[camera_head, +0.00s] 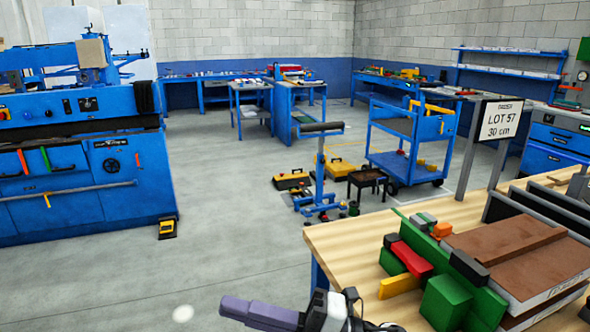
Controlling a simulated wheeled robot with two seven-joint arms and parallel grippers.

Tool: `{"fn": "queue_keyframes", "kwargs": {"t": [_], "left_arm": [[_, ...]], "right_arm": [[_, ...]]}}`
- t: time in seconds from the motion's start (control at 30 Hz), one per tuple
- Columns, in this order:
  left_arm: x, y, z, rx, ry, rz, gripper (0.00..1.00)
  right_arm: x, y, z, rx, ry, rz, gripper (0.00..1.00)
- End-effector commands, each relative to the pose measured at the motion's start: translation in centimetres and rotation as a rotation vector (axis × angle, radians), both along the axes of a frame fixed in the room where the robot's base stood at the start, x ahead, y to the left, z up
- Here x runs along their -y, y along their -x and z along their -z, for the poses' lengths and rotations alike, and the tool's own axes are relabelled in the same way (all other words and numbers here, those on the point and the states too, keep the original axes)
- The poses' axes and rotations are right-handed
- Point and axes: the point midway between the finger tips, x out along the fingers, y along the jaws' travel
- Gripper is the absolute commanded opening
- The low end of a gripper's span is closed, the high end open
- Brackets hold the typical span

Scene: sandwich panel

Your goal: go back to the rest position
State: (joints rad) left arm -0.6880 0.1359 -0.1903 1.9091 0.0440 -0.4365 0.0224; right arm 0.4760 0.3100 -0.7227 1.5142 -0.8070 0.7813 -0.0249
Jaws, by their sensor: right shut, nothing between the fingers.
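My right gripper (234,308) shows at the bottom edge, left of the near workbench. Its purple-grey fingers point left and are shut with nothing between them. Its black and light grey body (332,312) is cut off by the lower edge of the picture. It appears over the grey floor, apart from the objects on the bench. My left gripper is not in view.
A blue machine (85,150) stands left.

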Motion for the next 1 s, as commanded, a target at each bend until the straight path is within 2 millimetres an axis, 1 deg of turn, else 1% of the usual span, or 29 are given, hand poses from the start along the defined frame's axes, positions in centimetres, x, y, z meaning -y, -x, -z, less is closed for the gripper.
{"fn": "queue_keyframes", "kwargs": {"t": [0.03, 0.07, 0.17, 0.27, 0.3, 0.37, 0.4, 0.47, 0.5, 0.57, 0.6, 0.67, 0.7, 0.77, 0.8, 0.9, 1.0], "left_arm": [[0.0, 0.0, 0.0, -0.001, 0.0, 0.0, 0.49], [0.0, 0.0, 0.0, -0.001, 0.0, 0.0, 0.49], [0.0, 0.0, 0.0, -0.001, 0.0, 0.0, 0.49], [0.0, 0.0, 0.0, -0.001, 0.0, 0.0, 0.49], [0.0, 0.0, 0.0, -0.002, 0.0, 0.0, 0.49], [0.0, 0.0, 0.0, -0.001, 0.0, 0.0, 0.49], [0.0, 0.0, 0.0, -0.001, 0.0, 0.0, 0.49], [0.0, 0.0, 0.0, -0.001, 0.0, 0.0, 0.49], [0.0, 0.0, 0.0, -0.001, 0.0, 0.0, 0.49], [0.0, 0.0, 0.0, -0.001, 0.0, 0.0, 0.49], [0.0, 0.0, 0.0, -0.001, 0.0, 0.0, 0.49], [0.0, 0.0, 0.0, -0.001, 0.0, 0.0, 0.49], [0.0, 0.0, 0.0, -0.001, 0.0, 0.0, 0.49], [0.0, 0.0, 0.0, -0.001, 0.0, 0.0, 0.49], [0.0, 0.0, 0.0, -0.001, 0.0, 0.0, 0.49], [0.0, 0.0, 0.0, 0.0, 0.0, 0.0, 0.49], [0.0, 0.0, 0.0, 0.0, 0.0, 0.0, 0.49]], "right_arm": [[0.9, -0.6, 0.8, -0.127, -0.085, 0.088, 0.0], [1.7, -1.2, 1.3, -0.201, -0.13, 0.144, 0.0], [4.9, -2.8, 4.1, -0.438, -0.253, 0.321, 0.0], [8.5, -3.4, 8.3, -0.674, -0.343, 0.488, 0.0], [10.1, -3.3, 10.4, -0.773, -0.375, 0.556, 0.0], [12.4, -2.6, 13.8, -0.922, -0.414, 0.655, 0.0], [13.9, -1.9, 16.1, -1.015, -0.435, 0.717, 0.0], [15.9, -0.4, 19.3, -1.145, -0.459, 0.802, 0.0], [17.1, 0.7, 21.3, -1.226, -0.47, 0.853, 0.0], [18.7, 2.7, 24.1, -1.339, -0.483, 0.925, 0.0], [19.7, 4.2, 25.9, -1.412, -0.489, 0.97, 0.0], [21.0, 6.5, 28.3, -1.517, -0.497, 1.032, 0.0], [21.8, 8.1, 29.7, -1.582, -0.5, 1.071, 0.0], [22.8, 10.5, 31.6, -1.672, -0.5, 1.125, 0.0], [23.3, 12.0, 32.7, -1.727, -0.501, 1.156, 0.0], [24.3, 15.2, 34.6, -1.834, -0.498, 1.216, 0.0], [24.8, 17.1, 35.5, -1.894, -0.496, 1.248, 0.0]]}}
